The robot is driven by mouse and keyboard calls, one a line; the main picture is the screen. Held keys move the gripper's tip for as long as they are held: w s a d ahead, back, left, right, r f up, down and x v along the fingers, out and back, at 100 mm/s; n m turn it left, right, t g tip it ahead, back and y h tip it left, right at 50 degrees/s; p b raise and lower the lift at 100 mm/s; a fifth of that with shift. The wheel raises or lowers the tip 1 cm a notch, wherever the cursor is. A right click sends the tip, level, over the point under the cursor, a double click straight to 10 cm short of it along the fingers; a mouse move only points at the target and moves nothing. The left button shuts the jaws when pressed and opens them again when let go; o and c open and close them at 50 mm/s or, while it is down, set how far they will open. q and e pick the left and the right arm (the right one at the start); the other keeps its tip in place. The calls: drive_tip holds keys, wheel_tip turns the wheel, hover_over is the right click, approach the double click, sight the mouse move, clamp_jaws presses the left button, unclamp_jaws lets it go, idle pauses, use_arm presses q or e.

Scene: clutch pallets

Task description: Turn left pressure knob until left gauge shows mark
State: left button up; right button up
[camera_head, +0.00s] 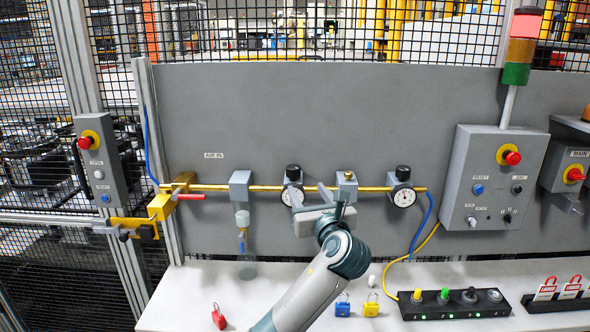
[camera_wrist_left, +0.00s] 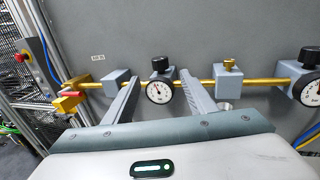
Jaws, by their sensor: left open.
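The left pressure knob (camera_head: 293,171) is black and sits on top of the left regulator on the brass pipe; it also shows in the left wrist view (camera_wrist_left: 160,64). The left gauge (camera_wrist_left: 159,91) is a round white dial below it, partly hidden by my gripper in the head view (camera_head: 289,195). Its needle and mark are too small to read surely. My left gripper (camera_head: 311,193) is open and empty. In the left wrist view its two fingers (camera_wrist_left: 159,77) reach toward the panel on either side of the left gauge and knob, apparently not touching. My right gripper is out of view.
A second black knob (camera_head: 403,172) with its gauge (camera_head: 404,197) is to the right. The white table (camera_head: 200,287) below holds padlocks and a black button strip (camera_head: 455,305).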

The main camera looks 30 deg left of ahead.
sight(295, 172)
use_arm(q)
drive_tip(key=p+x, duration=0.4)
drive_tip(key=x, duration=0.9)
drive_tip(key=shift+w+a, duration=0.1)
drive_tip(key=c, duration=1)
